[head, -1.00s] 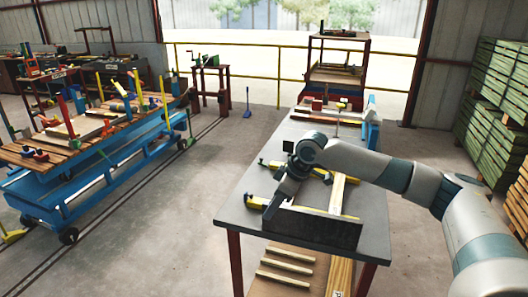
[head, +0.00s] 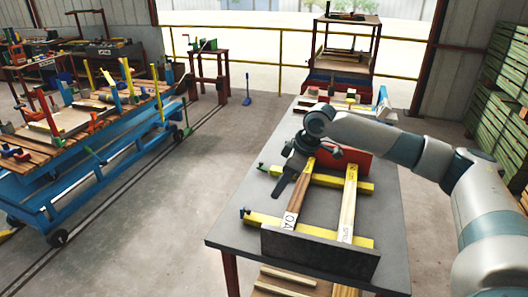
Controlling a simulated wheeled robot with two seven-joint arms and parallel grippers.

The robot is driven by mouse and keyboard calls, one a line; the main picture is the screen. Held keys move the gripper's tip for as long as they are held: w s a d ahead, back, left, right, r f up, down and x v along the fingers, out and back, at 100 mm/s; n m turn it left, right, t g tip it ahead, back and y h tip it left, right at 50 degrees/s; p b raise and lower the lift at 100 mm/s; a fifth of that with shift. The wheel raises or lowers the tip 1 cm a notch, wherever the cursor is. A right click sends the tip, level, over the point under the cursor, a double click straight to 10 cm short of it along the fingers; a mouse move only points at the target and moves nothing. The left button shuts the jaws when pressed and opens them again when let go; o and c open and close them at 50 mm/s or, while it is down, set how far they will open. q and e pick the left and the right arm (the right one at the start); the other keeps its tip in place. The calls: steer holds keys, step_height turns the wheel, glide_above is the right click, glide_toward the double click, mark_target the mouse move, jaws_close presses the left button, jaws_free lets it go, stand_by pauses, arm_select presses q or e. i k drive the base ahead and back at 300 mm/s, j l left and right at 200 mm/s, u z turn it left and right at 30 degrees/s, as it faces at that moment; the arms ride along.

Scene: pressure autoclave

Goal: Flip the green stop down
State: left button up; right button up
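My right gripper (head: 287,176) reaches over the grey worktable (head: 225,233), pointing down and left. It is dark and seen from behind, and whether its fingers are apart is unclear. Two yellow clamp bars lie across the table, a far one (head: 352,185) and a near one (head: 268,220). A small green piece (head: 261,167) shows at the left end of the far bar, left of my gripper and apart from it in the picture. I cannot tell for certain whether it is the green stop, or its position. My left gripper is not in view.
Two wooden strips (head: 347,207) lie across the bars, between a dark upright board (head: 320,252) in front and a red board (head: 345,157) behind. A blue cart (head: 100,185) with coloured posts stands left. Open floor (head: 180,240) lies between cart and table.

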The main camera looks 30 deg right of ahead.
mark_target(260, 167)
steer(key=i+l, duration=0.9)
steer(key=i, duration=0.1)
